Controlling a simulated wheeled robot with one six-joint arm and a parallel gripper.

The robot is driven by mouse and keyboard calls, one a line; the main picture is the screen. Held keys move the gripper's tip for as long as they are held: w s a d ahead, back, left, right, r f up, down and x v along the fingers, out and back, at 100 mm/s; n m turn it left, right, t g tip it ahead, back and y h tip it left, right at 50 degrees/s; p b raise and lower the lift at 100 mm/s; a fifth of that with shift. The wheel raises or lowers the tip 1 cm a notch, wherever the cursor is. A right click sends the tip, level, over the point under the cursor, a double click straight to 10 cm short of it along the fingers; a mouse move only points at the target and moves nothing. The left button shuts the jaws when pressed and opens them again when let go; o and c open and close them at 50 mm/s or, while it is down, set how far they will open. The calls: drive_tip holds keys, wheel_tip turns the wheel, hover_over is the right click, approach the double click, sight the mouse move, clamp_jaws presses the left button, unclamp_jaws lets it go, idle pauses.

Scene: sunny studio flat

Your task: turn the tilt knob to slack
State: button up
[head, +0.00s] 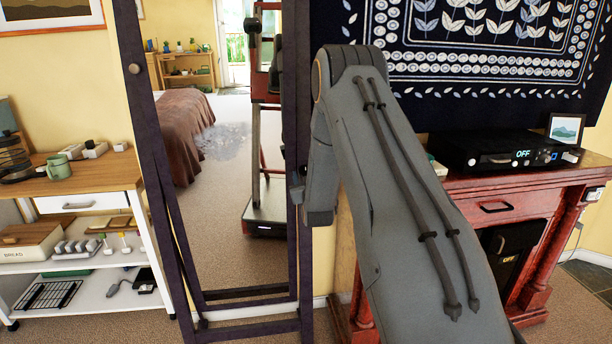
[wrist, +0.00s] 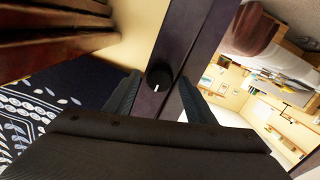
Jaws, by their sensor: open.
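A tall standing mirror (head: 222,238) with a dark purple frame (head: 160,170) leans slightly in the head view. In the wrist view a black tilt knob (wrist: 159,76) with a short white mark sits on the dark frame post (wrist: 184,42). My gripper (wrist: 160,98) is open, one finger on each side of the post, with the knob between and just beyond the fingertips. I cannot tell whether the fingers touch it. In the head view my arm hides much of the area right of the mirror.
A red cabinet (head: 470,189) with a black player (head: 495,150) stands at the right, under a dark patterned wall cloth (head: 490,50). A shelf unit (head: 90,201) with a mug (head: 59,168) and bread box (head: 30,238) stands at the left. Some carpet (head: 115,322) is clear in front.

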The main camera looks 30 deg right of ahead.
drive_tip(key=c, duration=1)
drive_tip(key=shift+c, duration=0.2)
drive_tip(key=shift+n+b, duration=0.4)
drive_tip(key=n+b, duration=0.2)
drive_tip(key=n, duration=0.2)
drive_tip(key=shift+f+y+b, duration=0.1)
drive_tip(key=shift+y+b, duration=0.2)
drive_tip(key=shift+b, duration=0.05)
drive_tip(key=shift+d+n+g+y+b, duration=0.15)
drive_tip(key=shift+n+y+b, duration=0.2)
drive_tip(key=shift+n+b, duration=2.5)
drive_tip(key=shift+n+g+y+b, duration=0.1)
drive_tip(key=shift+n+y+b, duration=0.3)
drive_tip(key=shift+n+b, duration=2.4)
drive_tip(key=shift+d+n+g+y+b, duration=0.25)
drive_tip(key=shift+n+b, duration=0.7)
drive_tip(key=shift+n, duration=3.7)
drive_tip(key=shift+a, duration=0.2)
drive_tip(key=o, duration=1)
drive_tip(key=shift+r, duration=0.2)
